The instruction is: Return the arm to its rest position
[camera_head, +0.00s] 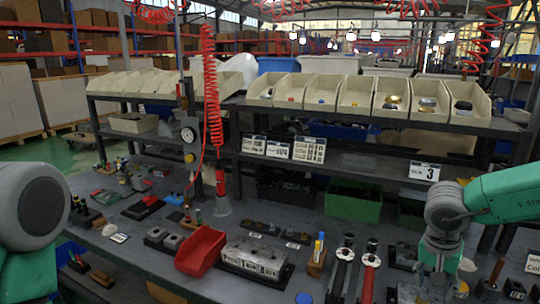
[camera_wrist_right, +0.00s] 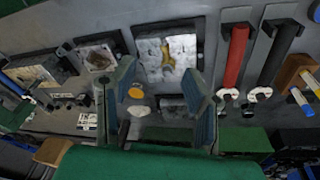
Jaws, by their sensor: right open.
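My right arm (camera_head: 495,196) comes in from the right in the head view, green with a grey joint. My right gripper (camera_head: 438,270) points down over the right part of the bench. In the right wrist view the right gripper (camera_wrist_right: 160,95) has its two fingers well apart, with nothing between them. A metal block (camera_wrist_right: 166,55) lies beyond the fingertips. Of my left arm (camera_head: 30,210) only a grey joint and green link show at the left edge; its gripper is out of view.
The bench (camera_head: 125,255) holds a red bin (camera_head: 201,250), a pale valve block (camera_head: 255,255) and red- and black-handled tools (camera_head: 369,275) just left of the right gripper. A shelf with beige bins (camera_head: 320,90) stands behind. A red coiled hose (camera_head: 211,100) hangs mid-left.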

